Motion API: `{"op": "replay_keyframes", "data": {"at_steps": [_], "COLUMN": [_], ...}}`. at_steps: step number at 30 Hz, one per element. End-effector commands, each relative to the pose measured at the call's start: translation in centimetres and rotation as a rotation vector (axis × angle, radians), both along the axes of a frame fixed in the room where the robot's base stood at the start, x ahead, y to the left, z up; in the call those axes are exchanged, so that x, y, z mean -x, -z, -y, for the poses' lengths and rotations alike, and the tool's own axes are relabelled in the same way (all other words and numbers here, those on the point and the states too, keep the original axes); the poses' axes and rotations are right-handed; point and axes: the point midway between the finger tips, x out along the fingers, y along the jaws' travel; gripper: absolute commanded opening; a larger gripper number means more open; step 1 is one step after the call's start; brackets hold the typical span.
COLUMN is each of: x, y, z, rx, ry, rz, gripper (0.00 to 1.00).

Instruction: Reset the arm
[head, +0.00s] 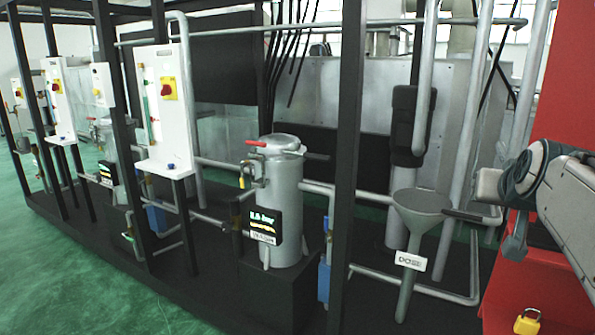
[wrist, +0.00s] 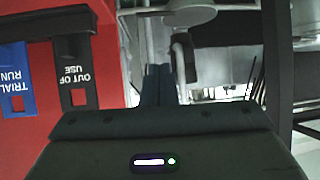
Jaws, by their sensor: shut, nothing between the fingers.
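My arm (head: 560,195) shows at the right of the head view, folded in front of a red panel. In the wrist view my gripper (wrist: 158,72) points away from the camera, its two dark fingers together with nothing between them. The fingers are clear of the tags on their left and of the pipework beyond. In the head view the fingertips cannot be told apart from the arm's dark parts.
A red panel (head: 570,90) stands close behind my arm. In the wrist view it carries a blue tag (wrist: 14,85) and a black tag (wrist: 76,62). A grey vessel (head: 283,215), a funnel (head: 420,215) and black posts (head: 347,150) stand left. Green floor (head: 60,270) is clear.

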Motion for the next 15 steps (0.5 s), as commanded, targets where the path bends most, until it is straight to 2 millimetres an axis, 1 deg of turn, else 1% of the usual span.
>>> {"op": "replay_keyframes", "data": {"at_steps": [1,5,8,9,11,12,14,15], "x": [0.0,0.5,1.6,2.3,3.8,5.0,6.8,8.1], "y": [0.0,1.5,3.0,3.7,4.8,5.5,6.7,7.3], "z": [-1.3,-4.8,-8.3,-10.0,-12.5,-14.1,-16.1,-17.2], "rx": [-0.015,-0.059,-0.094,-0.11,-0.13,-0.14,-0.15,-0.154], "ry": [-0.024,-0.085,-0.148,-0.176,-0.221,-0.248,-0.285,-0.304], "rz": [-0.03,-0.122,-0.222,-0.272,-0.358,-0.413,-0.498,-0.549], "gripper": [0.0,0.0,0.0,0.0,0.0,0.0,0.0,0.0]}}
